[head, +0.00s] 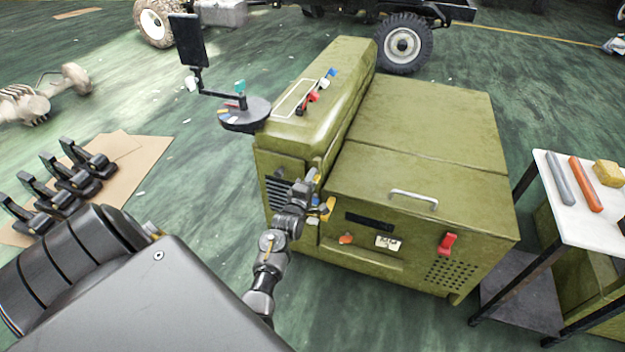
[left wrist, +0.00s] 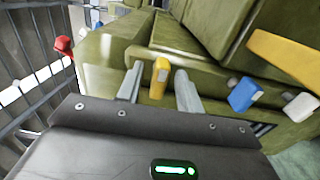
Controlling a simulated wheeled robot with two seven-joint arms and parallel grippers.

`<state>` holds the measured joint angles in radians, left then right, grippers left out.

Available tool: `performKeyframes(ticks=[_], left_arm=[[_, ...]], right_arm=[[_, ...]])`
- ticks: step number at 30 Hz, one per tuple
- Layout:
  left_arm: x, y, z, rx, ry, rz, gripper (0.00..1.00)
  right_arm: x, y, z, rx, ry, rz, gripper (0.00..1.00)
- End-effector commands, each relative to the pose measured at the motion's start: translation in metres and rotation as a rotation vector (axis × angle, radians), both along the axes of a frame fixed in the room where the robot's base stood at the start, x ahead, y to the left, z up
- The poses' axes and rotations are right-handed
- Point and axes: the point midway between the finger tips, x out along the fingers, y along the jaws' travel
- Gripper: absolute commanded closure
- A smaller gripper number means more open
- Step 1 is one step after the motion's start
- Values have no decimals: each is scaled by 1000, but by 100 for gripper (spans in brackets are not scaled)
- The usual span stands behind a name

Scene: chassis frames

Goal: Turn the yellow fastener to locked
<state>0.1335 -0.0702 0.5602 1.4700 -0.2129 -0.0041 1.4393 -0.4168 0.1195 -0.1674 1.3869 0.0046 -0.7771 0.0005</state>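A small yellow fastener (left wrist: 159,76) stands up between the two fingers of my left gripper (left wrist: 159,88) in the left wrist view. The fingers are apart, with a visible gap on each side of it. In the head view my left gripper (head: 311,182) is at the left front of the olive-green cabinet (head: 430,125). Whether the fingers touch the fastener cannot be told. My right gripper is not in view.
Close by are a larger yellow piece (left wrist: 285,58), a blue piece (left wrist: 243,95) and a white piece (left wrist: 301,107). A white-topped table (head: 590,225) stands at right.

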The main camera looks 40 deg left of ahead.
Motion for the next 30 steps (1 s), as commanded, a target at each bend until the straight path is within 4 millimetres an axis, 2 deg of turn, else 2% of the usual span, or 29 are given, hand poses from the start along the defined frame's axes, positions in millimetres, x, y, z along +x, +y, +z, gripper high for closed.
performKeyframes(ticks=[4, 12, 21, 30], left_arm=[[7, 3, 0, 1, 0, 0, 64], [8, 3, 0, 1, 0, 0, 64], [8, 3, 0, 1, 0, 0, 100], [8, 3, 1, 30, 11, 0, 100]], right_arm=[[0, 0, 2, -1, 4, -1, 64], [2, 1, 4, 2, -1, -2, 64], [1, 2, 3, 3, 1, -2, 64], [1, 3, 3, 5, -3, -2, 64]])
